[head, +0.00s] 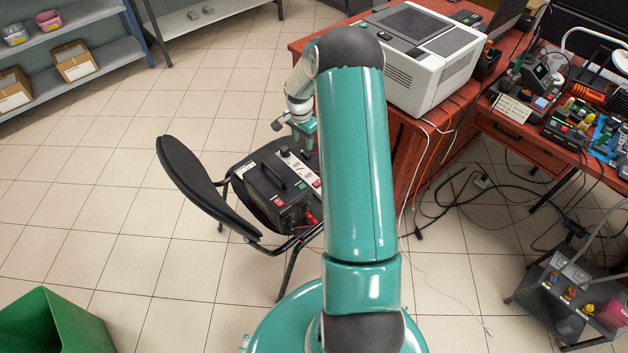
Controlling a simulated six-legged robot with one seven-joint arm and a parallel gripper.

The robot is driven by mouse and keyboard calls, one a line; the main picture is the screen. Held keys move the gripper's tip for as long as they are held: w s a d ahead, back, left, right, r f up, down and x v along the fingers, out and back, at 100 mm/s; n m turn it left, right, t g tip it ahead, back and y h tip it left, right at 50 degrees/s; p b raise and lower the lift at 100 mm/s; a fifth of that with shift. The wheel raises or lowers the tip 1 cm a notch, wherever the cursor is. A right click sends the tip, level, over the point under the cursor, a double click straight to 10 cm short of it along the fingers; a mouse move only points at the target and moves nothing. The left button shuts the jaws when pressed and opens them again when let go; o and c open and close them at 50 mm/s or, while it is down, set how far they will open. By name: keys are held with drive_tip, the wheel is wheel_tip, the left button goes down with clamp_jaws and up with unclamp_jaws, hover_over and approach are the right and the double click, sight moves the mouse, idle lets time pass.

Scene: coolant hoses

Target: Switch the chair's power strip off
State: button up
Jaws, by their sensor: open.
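A black office chair (190,180) stands left of the desk, its backrest toward the lower left. A white power strip (298,168) lies on its seat, with dark sockets or switches along it. A small red spot shows near the strip's lower end; I cannot tell whether it is lit. My gripper (303,147) is over the strip's far end, pointing down, open and with nothing visible in it. I cannot tell whether its fingers touch the strip. My teal arm hides the area right of the strip.
A black box with a handle (268,196) sits beside the strip on the chair. A red-brown desk (415,140) carries a white machine (425,50). Cables (440,205) trail on the floor at right. A green bin (60,325) is at lower left. The tiled floor at left is clear.

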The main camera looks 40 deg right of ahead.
sight(315, 185)
drive_tip(key=d+f+m, duration=0.1)
drive_tip(key=f, duration=0.7)
drive_tip(key=s+d+f, duration=0.1)
drive_tip(key=f, duration=0.7)
drive_tip(key=d+f+m, duration=0.1)
drive_tip(key=d+f, duration=0.1)
drive_tip(key=f, duration=0.6)
drive_tip(key=shift+s+f+m+y, duration=0.1)
drive_tip(key=shift+s+m+y, duration=0.2)
drive_tip(key=shift+s, duration=0.05)
